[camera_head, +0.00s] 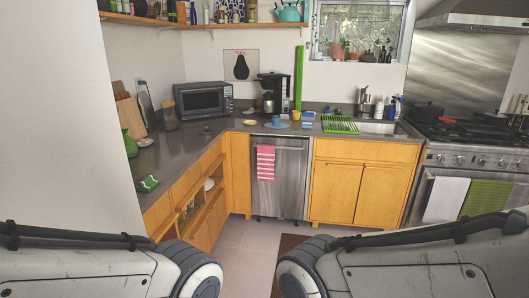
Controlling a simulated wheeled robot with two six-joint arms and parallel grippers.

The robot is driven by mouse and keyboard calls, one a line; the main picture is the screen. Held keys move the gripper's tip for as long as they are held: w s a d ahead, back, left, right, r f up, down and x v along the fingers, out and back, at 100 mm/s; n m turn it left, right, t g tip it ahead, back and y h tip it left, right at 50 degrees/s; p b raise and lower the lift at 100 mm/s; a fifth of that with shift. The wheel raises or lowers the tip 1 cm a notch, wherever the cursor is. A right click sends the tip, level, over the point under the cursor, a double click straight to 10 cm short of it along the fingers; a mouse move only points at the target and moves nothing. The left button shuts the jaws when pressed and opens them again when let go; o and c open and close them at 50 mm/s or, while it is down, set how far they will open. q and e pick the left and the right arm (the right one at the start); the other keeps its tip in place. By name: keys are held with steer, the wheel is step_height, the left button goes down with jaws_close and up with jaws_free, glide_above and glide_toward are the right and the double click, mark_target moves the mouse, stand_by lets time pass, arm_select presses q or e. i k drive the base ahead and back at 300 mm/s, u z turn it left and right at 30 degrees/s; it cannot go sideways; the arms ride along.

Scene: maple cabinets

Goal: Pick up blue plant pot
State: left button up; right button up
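A small blue cup-like object (276,121) stands on the back counter, on or just behind a flat blue round mat or plate. It may be the blue plant pot, but it is too small to tell. A yellow cup (296,115) stands just right of it. Parts of both my arms show at the bottom left and bottom right. Neither gripper shows, and both arms are far from the counter objects.
A black coffee maker (272,92) and a microwave (203,101) stand on the counter (185,143). A green dish rack (340,124) lies beside the sink. A stove (475,140) with a red-handled pan stands right. Open floor (245,245) lies between my arms and the dishwasher (290,185).

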mark_target(276, 119)
steer(key=z, duration=0.5)
steer(key=i, duration=3.9)
steer(key=u, duration=0.85)
steer(key=i, duration=0.95)
steer(key=u, duration=0.35)
